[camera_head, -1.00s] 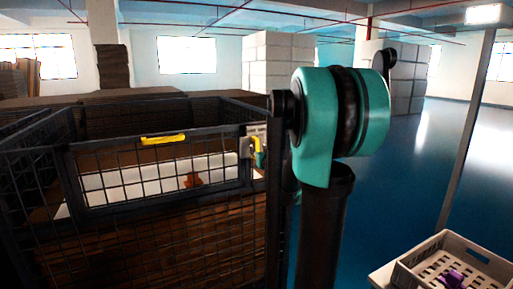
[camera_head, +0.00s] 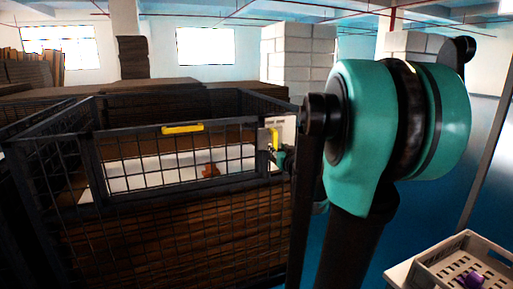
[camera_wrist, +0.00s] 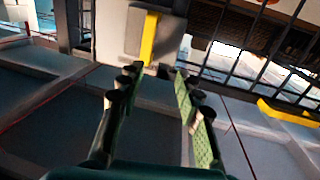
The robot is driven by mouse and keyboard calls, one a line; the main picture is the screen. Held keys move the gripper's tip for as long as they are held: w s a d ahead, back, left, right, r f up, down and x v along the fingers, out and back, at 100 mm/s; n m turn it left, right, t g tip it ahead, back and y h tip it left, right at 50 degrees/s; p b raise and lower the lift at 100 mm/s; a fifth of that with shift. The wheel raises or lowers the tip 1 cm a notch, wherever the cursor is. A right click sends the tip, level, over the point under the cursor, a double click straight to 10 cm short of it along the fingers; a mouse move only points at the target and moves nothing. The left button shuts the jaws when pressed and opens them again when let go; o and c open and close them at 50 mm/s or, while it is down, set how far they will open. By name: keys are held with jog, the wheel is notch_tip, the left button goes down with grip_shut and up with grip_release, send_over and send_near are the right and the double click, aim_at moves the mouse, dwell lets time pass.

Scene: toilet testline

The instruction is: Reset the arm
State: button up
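My gripper (camera_wrist: 156,74) is open in the wrist view, with two green-padded fingers apart and nothing between them. Beyond its fingertips is a pale plate (camera_wrist: 112,38) with an upright yellow handle (camera_wrist: 148,38). The gap between fingertips and handle is hard to judge. In the head view my teal and black arm stands large at the right of centre. The yellow handle (camera_head: 274,139) shows left of the arm, at the right end of the wire cage (camera_head: 190,205). A small teal part beside it may be my gripper; its fingers are not clear there.
A yellow bar (camera_head: 183,129) lies along the cage's top edge. An orange-brown object (camera_head: 211,171) is inside the cage. A beige crate (camera_head: 440,262) with a purple item (camera_head: 473,280) stands at lower right. White block stacks (camera_head: 298,56) stand behind.

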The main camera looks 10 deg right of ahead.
jog(key=s+a+f+n+g+y, duration=0.35)
jog(key=s+a+f+g, duration=0.35)
jog(key=s+a+f, duration=0.65)
jog(key=s+d+f+m+g+h, duration=0.2)
jog(key=s+d+f+g, duration=0.1)
jog(key=s+f, duration=0.4)
jog(key=s+d+f+m+g+h, duration=0.2)
jog(key=s+d+f+g, duration=0.1)
jog(key=s+f, duration=0.5)
jog(key=shift+s+g, duration=0.3)
jog(key=shift+s, duration=0.05)
